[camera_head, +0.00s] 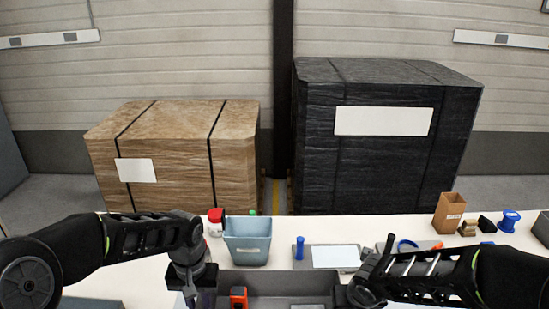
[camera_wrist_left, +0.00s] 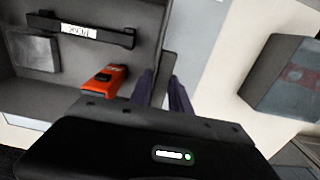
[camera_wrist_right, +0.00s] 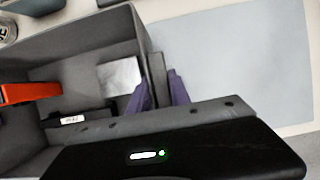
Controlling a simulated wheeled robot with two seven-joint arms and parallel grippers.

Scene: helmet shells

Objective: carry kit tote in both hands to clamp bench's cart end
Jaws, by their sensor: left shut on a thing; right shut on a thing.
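The kit tote (camera_head: 282,283) is a dark grey open box at the bottom middle of the head view, its near part cut off by the frame. It holds an orange tool (camera_head: 239,297), a dark labelled bar (camera_wrist_left: 85,30) and a grey flat piece (camera_wrist_left: 35,52). My left gripper (camera_wrist_left: 163,90) is shut on one end wall of the tote. My right gripper (camera_wrist_right: 161,88) is shut on the opposite end wall. In the head view both fingertips are mostly hidden by the wrists.
A pale bench top (camera_head: 135,272) lies around the tote. Behind it stand a blue-grey bin (camera_head: 248,242), a red-lidded jar (camera_head: 216,222) and a tray with a white sheet (camera_head: 335,257). A brown carton (camera_head: 449,213) and small spools (camera_head: 509,221) stand at right. Wrapped pallets stand beyond.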

